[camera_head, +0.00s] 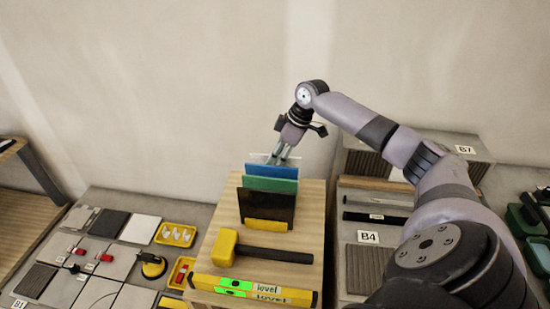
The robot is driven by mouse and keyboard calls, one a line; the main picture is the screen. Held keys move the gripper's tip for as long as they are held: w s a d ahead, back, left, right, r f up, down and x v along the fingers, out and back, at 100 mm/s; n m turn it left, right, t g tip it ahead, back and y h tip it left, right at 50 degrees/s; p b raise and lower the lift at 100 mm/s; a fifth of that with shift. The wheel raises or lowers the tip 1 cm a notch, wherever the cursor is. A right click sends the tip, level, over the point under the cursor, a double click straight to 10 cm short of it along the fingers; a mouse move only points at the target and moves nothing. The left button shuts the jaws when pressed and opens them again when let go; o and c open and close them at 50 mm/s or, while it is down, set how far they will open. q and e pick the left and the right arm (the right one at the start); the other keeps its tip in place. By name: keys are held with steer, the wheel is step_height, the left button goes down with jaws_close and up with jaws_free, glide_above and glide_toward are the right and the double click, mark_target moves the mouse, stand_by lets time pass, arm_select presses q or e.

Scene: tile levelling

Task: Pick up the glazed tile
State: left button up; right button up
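Several upright tiles stand in a row on the wooden stand (310,225). A black one (266,205) is in front, then a green one (270,184), a blue one (272,170), and a pale one (257,158) at the back. I cannot tell for certain which is the glazed tile. My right gripper (281,158) points down at the top edge of the rearmost tiles. Its fingertips are partly hidden there, so I cannot tell whether they hold a tile. My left gripper is not in view.
A yellow-headed mallet (258,252) and a yellow level (253,290) lie in front of the tiles. On the left, a lower surface holds flat tiles (110,260), a suction cup (152,265) and a yellow tray (175,235).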

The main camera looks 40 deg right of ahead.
jaws_close()
stand_by(0.6)
